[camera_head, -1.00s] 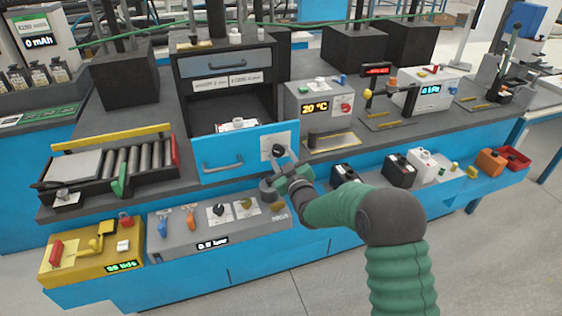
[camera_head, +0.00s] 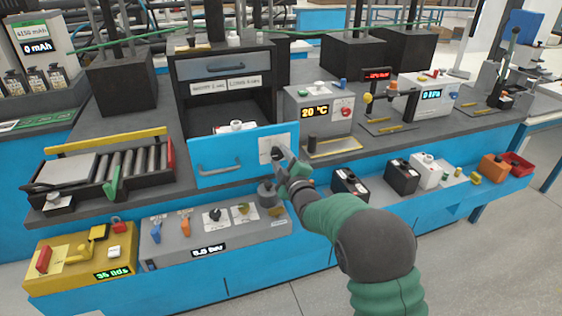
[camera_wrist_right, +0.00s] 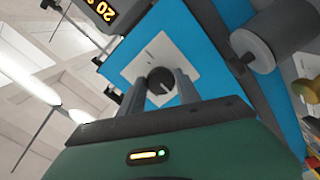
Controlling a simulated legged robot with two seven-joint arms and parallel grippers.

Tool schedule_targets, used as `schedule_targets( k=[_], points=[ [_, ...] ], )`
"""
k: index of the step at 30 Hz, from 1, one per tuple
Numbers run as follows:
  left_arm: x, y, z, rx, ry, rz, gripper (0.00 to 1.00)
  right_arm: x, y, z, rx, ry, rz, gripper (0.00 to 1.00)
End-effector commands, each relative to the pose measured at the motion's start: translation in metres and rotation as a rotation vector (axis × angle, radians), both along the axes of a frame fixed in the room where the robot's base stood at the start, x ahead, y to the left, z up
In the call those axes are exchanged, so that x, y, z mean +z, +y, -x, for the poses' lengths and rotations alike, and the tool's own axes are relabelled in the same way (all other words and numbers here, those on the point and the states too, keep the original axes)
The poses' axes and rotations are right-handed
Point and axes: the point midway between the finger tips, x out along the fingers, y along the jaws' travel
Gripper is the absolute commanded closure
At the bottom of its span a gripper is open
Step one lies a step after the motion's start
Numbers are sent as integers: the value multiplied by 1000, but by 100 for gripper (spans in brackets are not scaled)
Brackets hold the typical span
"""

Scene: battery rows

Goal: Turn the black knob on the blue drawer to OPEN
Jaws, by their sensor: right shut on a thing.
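The blue drawer (camera_head: 222,170) stands pulled out below a dark cabinet opening, with a silver bar handle on its front. Its black knob sits on a pale square plate (camera_head: 271,143) at the drawer's right end. In the right wrist view the black knob (camera_wrist_right: 160,81) lies between my two grey fingertips on the plate (camera_wrist_right: 150,62). My right gripper (camera_head: 284,155) is shut on the knob, and its fingers partly hide the knob in the head view. The lettering around the knob is too small to read. My left gripper is not in view.
A grey box with a 20 °C display (camera_head: 322,112) stands right of the drawer. A roller tray (camera_head: 112,174) lies to the left. Below the drawer are a grey panel (camera_head: 215,230) with small knobs and a grey cylinder (camera_head: 267,193) close under my right gripper.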

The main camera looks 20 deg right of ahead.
Motion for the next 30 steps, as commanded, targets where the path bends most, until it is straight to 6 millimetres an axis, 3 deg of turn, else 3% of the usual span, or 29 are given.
schedule_targets(
  k=[13, 14, 18, 30],
  points=[
    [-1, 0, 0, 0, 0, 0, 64, -3, 2, 0, 3, 7, 12, 100],
    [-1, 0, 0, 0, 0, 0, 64, -3, 2, 0, 3, 7, 12, 59],
    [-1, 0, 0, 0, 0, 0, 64, -3, 1, 0, 3, 5, 11, 41],
    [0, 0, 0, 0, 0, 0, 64, -1, 0, 7, 1, 2, 10, 39]
  ],
)
